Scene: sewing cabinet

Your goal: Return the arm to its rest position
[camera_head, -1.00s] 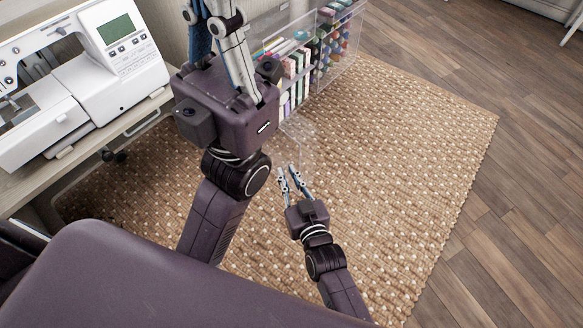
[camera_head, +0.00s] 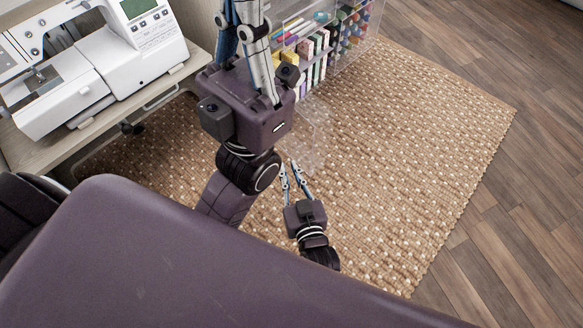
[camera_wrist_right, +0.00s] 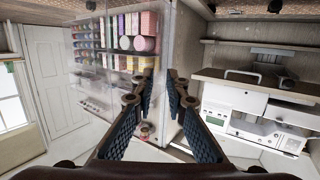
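My right gripper (camera_head: 290,164) is the smaller dark purple one in the head view, above the woven rug, its fingers apart. In the right wrist view the same gripper (camera_wrist_right: 161,80) has a gap between its two padded fingers and nothing held there. My left gripper, with its purple body, is higher and nearer the head camera. Its fingers run out of the top of the picture, so their tips are hidden. My large purple body hides the lower ends of both arms.
A white sewing machine (camera_head: 120,45) stands on a wooden cabinet top (camera_head: 165,85) at the left. A clear rack (camera_head: 340,62) with thread spools stands behind the left gripper. The woven rug (camera_head: 420,130) and wood floor (camera_head: 520,200) are open at the right.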

